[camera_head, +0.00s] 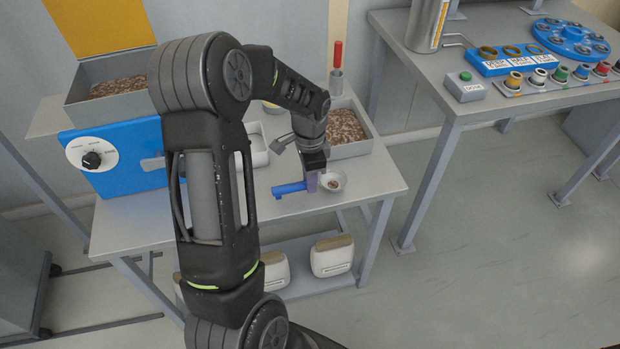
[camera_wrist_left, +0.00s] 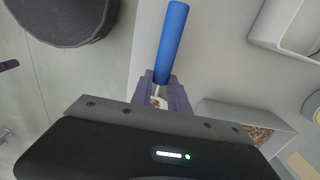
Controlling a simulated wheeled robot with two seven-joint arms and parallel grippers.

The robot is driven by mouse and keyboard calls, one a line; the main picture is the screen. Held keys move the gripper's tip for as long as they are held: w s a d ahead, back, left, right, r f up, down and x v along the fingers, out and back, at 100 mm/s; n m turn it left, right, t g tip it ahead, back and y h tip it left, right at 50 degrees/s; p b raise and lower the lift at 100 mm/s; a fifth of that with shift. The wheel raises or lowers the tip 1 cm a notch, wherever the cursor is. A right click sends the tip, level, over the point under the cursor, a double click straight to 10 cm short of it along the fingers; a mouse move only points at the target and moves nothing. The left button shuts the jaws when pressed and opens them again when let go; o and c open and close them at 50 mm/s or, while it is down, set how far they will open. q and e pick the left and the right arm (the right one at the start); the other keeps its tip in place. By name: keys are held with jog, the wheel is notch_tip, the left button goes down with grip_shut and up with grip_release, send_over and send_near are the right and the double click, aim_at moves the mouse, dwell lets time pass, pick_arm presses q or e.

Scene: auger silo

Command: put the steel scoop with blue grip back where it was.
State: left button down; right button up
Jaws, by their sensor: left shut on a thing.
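The scoop with the blue grip (camera_head: 289,188) is held in my left gripper (camera_head: 312,181), above the front part of the grey table (camera_head: 140,228). Its blue grip points left in the head view. A small pale bowl-like shape (camera_head: 333,180) with brown bits shows just right of the fingers; I cannot tell whether it is the scoop's bowl or a separate dish. In the left wrist view the blue grip (camera_wrist_left: 172,42) sticks out beyond the fingers (camera_wrist_left: 160,95), which are shut on the scoop near the grip's lower end. My right gripper is not in view.
A grey tray of brown granules (camera_head: 347,127) stands at the table's back right, beside a red-handled tool (camera_head: 337,57). A blue box with a dial (camera_head: 118,160) stands at left. Beige containers (camera_head: 332,255) sit on the lower shelf. A second bench (camera_head: 424,72) stands at right.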

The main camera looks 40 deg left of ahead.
pick_arm(q)
jog(key=shift+f+b, duration=0.4)
jog(key=shift+f, duration=0.2)
jog(key=c, duration=1.2)
grip_release()
jog(key=shift+r, duration=3.95)
